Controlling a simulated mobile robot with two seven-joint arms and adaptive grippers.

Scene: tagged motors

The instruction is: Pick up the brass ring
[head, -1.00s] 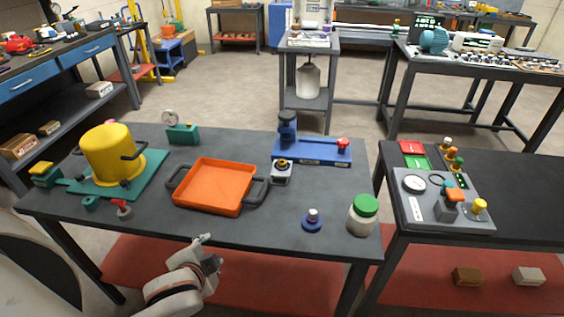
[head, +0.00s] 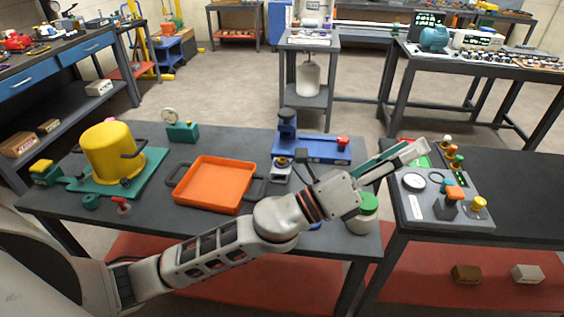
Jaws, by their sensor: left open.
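A small brass-coloured ring (head: 281,161) appears to sit on top of a small pale block on the middle table, between the orange tray (head: 214,184) and the blue fixture (head: 312,147). It is small, so its shape is hard to make out. My left arm reaches across the front of this table. My left arm hides the blue-based knob and part of the green-lidded jar (head: 361,222). My right gripper is out of view.
A yellow pot (head: 108,150) stands on a green base at the left of the middle table (head: 150,215). A grey control panel (head: 423,207) with a gauge, a dark ring and knobs lies on the right table. That table's right part (head: 530,200) is clear.

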